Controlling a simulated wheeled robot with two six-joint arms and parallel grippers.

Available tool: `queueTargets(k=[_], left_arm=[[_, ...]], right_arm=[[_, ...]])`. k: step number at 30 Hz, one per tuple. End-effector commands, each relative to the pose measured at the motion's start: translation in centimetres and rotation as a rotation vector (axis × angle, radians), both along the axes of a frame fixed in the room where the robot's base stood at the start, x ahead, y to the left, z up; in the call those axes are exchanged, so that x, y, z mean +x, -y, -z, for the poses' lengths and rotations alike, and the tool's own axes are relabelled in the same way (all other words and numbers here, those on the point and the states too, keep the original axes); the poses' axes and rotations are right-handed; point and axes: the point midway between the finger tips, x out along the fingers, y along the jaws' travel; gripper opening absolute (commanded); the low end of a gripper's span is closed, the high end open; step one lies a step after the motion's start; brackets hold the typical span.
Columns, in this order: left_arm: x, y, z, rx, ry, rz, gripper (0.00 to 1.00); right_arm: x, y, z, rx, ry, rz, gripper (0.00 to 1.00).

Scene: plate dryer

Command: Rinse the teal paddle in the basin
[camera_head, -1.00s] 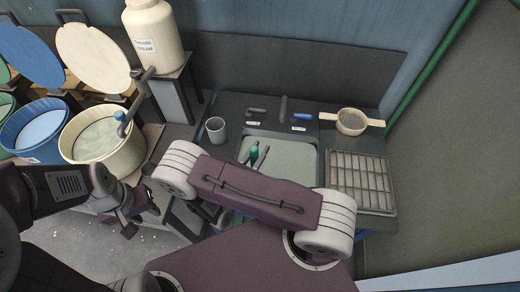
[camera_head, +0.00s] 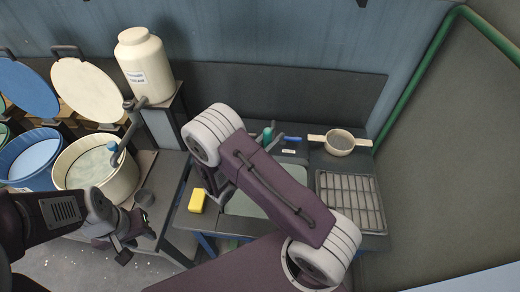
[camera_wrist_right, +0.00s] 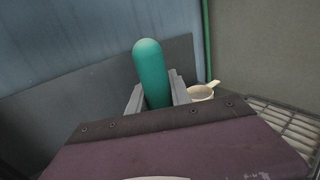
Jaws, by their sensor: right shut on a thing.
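The teal paddle (camera_wrist_right: 152,72) stands between the two fingers of my right gripper (camera_wrist_right: 157,90), which is shut on it. In the wrist view only its rounded teal end shows; the rest is hidden. In the head view a small teal part of the paddle (camera_head: 267,134) shows beyond my right arm, at the back edge of the basin (camera_head: 296,173). My arm hides the middle of the basin, and I cannot tell whether the paddle touches the water. My left gripper (camera_head: 128,242) is low at the left, away from the basin; its jaw opening is unclear.
A yellow sponge (camera_head: 197,202) lies left of the basin. A wire rack (camera_head: 350,200) is at the right, with a two-handled strainer (camera_head: 340,143) behind it. A blue-handled tool (camera_head: 292,138) lies behind the basin. A cream tub (camera_head: 98,170) and a jug (camera_head: 147,68) stand left.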

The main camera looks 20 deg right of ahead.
Motion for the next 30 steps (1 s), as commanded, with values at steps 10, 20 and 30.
queueTargets(k=[10, 20, 30], left_arm=[[0.0, 0.0, 0.0, 0.0, 0.0, 0.0, 0.36], [0.0, 0.0, 2.8, 0.0, 0.0, 0.0, 0.36], [0.0, 0.0, 6.3, 0.0, 0.0, 0.0, 0.36]], right_arm=[[-0.2, 1.0, -0.2, 0.0, 0.0, 0.029, 0.0], [-0.2, 1.0, 3.1, 0.0, -0.001, 0.028, 0.0], [-0.2, 1.0, 7.3, 0.0, 0.0, 0.028, 0.0]])
